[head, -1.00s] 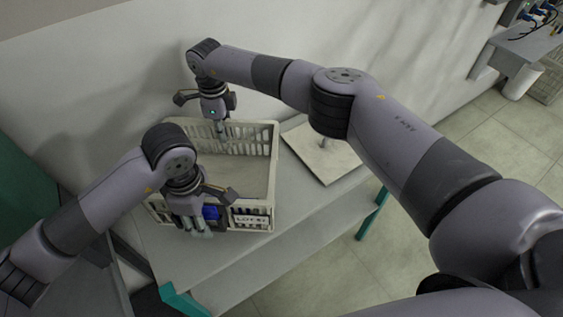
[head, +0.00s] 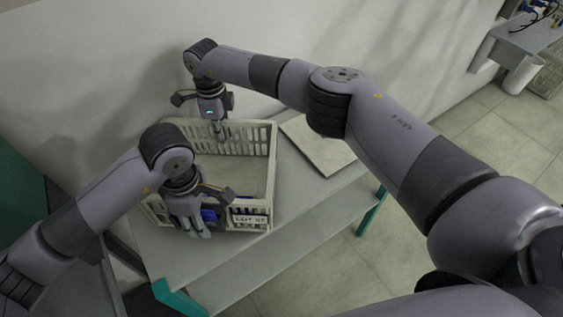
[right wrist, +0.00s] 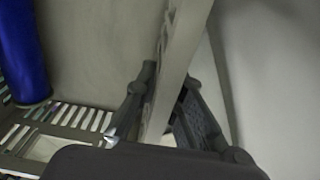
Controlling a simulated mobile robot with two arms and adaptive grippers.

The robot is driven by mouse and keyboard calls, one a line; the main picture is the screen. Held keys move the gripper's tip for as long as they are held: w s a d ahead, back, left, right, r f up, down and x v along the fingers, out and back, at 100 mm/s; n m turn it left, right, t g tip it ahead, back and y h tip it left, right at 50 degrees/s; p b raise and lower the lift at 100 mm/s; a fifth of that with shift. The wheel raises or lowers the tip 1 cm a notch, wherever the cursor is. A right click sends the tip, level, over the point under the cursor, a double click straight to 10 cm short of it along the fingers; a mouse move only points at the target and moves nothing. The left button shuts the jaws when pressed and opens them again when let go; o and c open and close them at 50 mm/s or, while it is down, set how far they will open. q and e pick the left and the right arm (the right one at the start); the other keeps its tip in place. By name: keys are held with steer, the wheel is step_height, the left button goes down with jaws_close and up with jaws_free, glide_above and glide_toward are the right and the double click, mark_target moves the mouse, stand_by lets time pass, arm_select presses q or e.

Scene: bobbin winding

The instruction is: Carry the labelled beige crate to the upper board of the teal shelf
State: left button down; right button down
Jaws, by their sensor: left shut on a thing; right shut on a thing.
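The beige slatted crate (head: 266,165) is in the left middle of the head view, over the grey upper board (head: 275,250) of the teal-legged shelf. I cannot tell whether it touches the board. Its label (head: 250,219) is on the near wall. My left gripper (head: 200,230) is shut on the crate's near wall, left of the label. My right gripper (head: 218,134) is shut on the far wall. In the right wrist view, the fingers (right wrist: 152,110) pinch the crate wall (right wrist: 182,50). A blue cylinder (right wrist: 22,50) shows inside the crate; the left gripper partly hides blue in the head view.
A pale square plate (head: 318,150) lies on the board right of the crate, partly behind my right arm. The wall stands close behind the crate. Teal shelf parts show at the front corner (head: 180,298) and right leg (head: 370,212). Open floor lies to the right.

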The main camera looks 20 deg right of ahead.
arm_select(q)
steer(key=shift+f, duration=0.45)
arm_select(e)
steer(key=shift+f, duration=0.45)
arm_select(q)
steer(key=c, duration=1.4)
jaws_free()
arm_select(e)
steer(key=c, duration=2.1)
jaws_free()
steer(key=shift+s, duration=0.1)
arm_select(q)
steer(key=o, duration=0.4)
steer(key=shift+s, duration=0.1)
arm_select(e)
steer(key=o, duration=0.4)
steer(key=shift+r, duration=0.1)
arm_select(q)
steer(key=shift+o, duration=0.2)
steer(key=shift+r, duration=0.15)
step_height(320, 180, up, 12)
steer(key=shift+f, duration=0.25)
steer(key=shift+r, duration=0.15)
arm_select(e)
steer(key=shift+r, duration=0.25)
step_height(320, 180, up, 12)
steer(key=shift+f, duration=0.2)
